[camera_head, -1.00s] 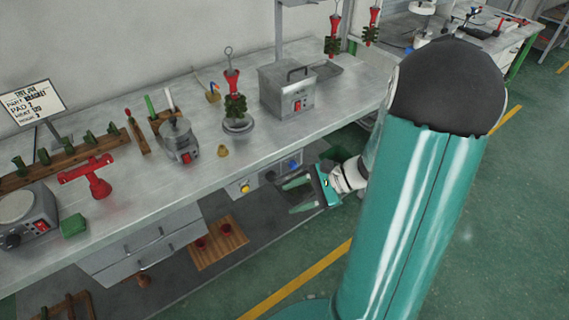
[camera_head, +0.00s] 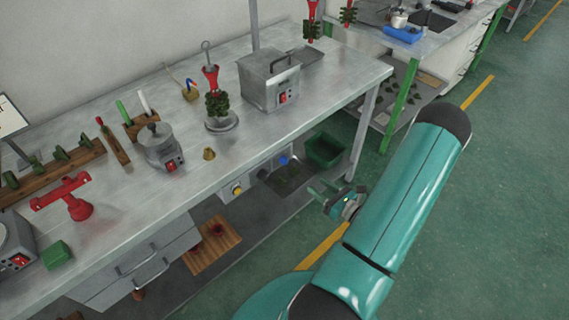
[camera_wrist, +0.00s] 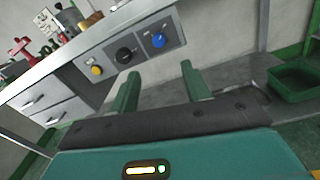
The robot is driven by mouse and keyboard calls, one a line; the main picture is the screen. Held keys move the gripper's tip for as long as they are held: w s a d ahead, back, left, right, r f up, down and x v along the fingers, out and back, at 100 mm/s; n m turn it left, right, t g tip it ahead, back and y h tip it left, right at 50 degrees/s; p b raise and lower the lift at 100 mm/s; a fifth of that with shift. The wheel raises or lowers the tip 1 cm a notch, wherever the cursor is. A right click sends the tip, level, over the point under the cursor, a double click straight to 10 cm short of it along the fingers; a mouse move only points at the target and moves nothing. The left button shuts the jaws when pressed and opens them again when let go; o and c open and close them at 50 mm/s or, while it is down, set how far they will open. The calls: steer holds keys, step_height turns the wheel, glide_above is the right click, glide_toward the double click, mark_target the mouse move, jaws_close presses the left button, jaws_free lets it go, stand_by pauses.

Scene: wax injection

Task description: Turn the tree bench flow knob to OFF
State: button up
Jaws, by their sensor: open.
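A grey control panel (camera_wrist: 141,45) hangs under the bench front. In the wrist view it carries a yellow knob or button (camera_wrist: 97,70), a black knob (camera_wrist: 124,55) in the middle and a blue knob (camera_wrist: 159,40) at the right. I cannot read its labels, so which one is the flow knob is unclear. In the head view the yellow one (camera_head: 237,189) and blue one (camera_head: 284,160) show. My gripper (camera_wrist: 158,75) is open and empty, apart from the panel, with its fingers pointing toward it. In the head view my gripper (camera_head: 318,190) is right of the panel.
The metal bench (camera_head: 135,215) holds a wax pot (camera_head: 160,148), a metal box (camera_head: 268,82) and a red stand (camera_head: 68,197). A green bin (camera_head: 324,150) sits under the bench's right end. Drawers (camera_head: 137,262) are left of the panel. Green floor is free at right.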

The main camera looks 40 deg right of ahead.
mark_target(286, 162)
steer(key=w, duration=0.9)
steer(key=w+a, duration=0.1)
steer(key=w, duration=0.3)
steer(key=shift+w, duration=0.2)
steer(key=shift+c, duration=0.2)
steer(key=c, duration=0.9)
